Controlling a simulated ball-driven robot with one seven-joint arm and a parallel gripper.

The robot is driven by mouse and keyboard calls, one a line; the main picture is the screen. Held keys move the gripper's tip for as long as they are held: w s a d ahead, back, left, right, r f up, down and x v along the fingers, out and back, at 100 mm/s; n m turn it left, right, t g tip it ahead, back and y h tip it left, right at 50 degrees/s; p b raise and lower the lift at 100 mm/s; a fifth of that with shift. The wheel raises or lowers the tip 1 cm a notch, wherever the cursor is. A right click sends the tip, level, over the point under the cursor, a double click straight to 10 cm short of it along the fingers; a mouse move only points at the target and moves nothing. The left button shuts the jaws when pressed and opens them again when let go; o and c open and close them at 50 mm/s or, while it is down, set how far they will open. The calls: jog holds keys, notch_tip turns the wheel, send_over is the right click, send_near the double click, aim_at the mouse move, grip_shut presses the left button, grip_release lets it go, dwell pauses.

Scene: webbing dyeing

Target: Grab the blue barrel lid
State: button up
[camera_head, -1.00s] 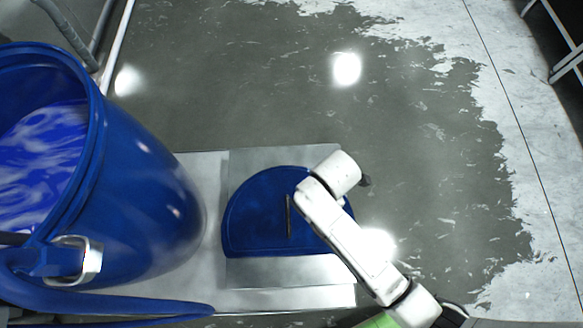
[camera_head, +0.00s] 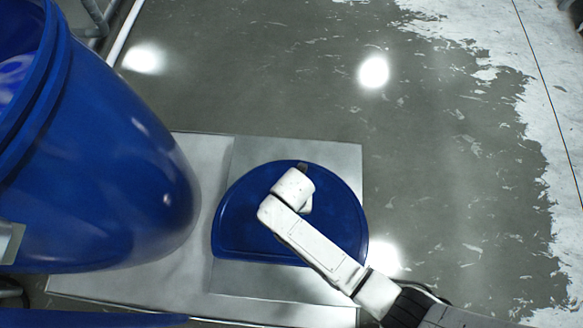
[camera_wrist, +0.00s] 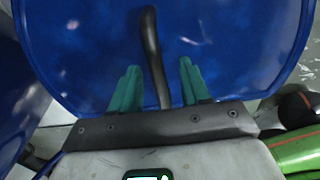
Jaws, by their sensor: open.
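The blue barrel lid (camera_head: 240,215) lies flat on a grey metal plate, and my white arm covers part of it in the head view. In the wrist view the lid (camera_wrist: 85,45) fills most of the picture, with a dark bar handle (camera_wrist: 150,50) across it. My gripper (camera_wrist: 158,80) is open, its two green fingers on either side of the handle's near end. I cannot tell whether they touch the lid. In the head view my arm hides the gripper's fingers and most of the handle.
A large blue barrel (camera_head: 95,165) stands left of the lid, close by. The metal plate (camera_head: 285,285) extends around the lid. Wet grey floor (camera_head: 270,90) behind and to the right is clear. A white pipe (camera_head: 125,35) runs along the floor at upper left.

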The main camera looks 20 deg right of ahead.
jog(key=shift+a+f+b, duration=0.15)
jog(key=shift+f+b, duration=0.8)
jog(key=shift+f, duration=0.45)
jog(key=shift+a+f+b, duration=0.15)
jog(key=shift+f+b, duration=0.8)
jog(key=shift+f, duration=0.4)
grip_shut()
jog(key=shift+r, duration=0.1)
